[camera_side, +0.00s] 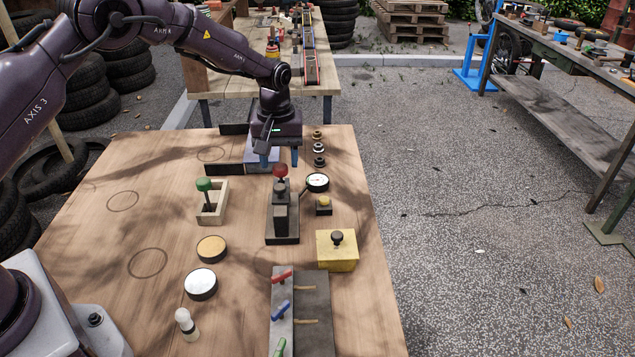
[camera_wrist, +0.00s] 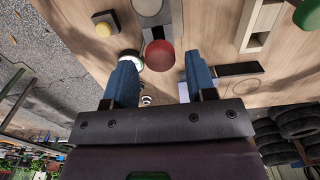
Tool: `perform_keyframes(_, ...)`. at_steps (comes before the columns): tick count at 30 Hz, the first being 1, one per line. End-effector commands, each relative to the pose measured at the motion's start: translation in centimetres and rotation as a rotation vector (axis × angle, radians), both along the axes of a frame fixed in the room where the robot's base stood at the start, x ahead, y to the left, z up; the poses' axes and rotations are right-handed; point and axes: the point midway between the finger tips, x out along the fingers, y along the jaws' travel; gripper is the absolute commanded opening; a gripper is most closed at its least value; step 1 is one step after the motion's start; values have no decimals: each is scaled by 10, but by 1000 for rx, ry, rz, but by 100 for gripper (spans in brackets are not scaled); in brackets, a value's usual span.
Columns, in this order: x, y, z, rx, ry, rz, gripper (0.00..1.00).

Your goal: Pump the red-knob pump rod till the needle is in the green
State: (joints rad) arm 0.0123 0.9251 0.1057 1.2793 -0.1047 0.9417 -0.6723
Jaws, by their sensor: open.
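The pump stands upright on the wooden table, with a dark body (camera_side: 281,218) and a red knob (camera_side: 280,170) on its rod. The white-faced gauge (camera_side: 317,182) is joined to it at the right; its needle is too small to read. My gripper (camera_side: 279,159) points down just above and behind the red knob, open and empty. In the wrist view the red knob (camera_wrist: 159,55) shows in the gap near the two blue fingertips, touching neither. The gauge (camera_wrist: 130,58) is partly hidden by the left finger there.
A green-knobbed lever (camera_side: 204,185) stands in a wooden frame to the left. A yellow box (camera_side: 337,252) with a black knob and a small yellow button (camera_side: 323,203) are at the right. A panel of coloured levers (camera_side: 283,310) lies in front. The table's left side is fairly clear.

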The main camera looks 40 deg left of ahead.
Motion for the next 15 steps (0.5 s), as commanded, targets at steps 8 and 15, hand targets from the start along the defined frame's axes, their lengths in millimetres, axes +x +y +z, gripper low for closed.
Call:
perform_keyframes(8, 0, 0, 23, 1, -1, 0, 51)
perform_keyframes(15, 0, 0, 42, 1, -1, 0, 51)
